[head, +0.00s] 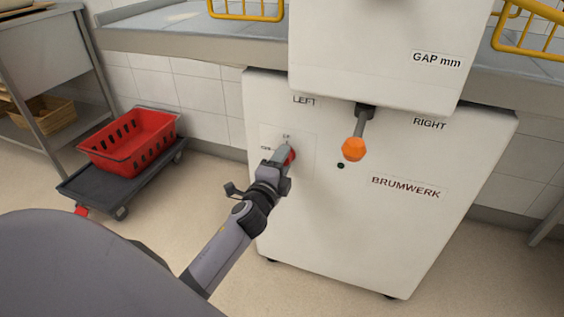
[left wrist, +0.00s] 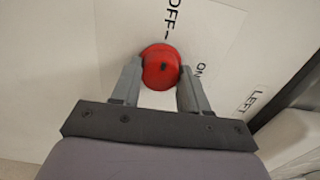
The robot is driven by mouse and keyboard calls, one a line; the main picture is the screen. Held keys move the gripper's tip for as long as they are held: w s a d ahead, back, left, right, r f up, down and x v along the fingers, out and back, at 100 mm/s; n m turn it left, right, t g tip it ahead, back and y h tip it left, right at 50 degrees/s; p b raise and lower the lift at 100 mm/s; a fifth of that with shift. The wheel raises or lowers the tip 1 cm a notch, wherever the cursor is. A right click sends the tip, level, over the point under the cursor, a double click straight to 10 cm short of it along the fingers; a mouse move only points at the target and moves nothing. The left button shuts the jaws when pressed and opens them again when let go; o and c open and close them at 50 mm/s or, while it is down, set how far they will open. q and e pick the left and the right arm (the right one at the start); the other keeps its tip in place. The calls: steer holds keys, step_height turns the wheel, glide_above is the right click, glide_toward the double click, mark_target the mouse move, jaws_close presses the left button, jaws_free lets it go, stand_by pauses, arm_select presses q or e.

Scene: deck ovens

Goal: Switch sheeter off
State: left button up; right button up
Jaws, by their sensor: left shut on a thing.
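The sheeter (head: 340,235) is a white machine marked BRUMWERK, filling the middle and right of the head view. A red round knob (head: 291,157) sits on its front below the LEFT label, largely hidden by my gripper. My left gripper (head: 284,156) is at the panel, shut on this knob. In the left wrist view the red knob (left wrist: 160,67) lies between my two grey fingers, with a small dark mark near its middle. The words OFF and ON are printed beside it. My right gripper is not in view.
An orange-tipped lever (head: 353,149) hangs under the upper housing, right of the knob. A red basket (head: 128,141) stands on a dark wheeled dolly (head: 92,190) at the left. Floor is clear between dolly and sheeter.

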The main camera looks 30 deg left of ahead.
arm_select(q)
steer(key=o, duration=1)
steer(key=shift+o, duration=0.2)
steer(key=shift+s, duration=0.1)
steer(key=v, duration=0.7)
steer(key=shift+p, duration=0.45)
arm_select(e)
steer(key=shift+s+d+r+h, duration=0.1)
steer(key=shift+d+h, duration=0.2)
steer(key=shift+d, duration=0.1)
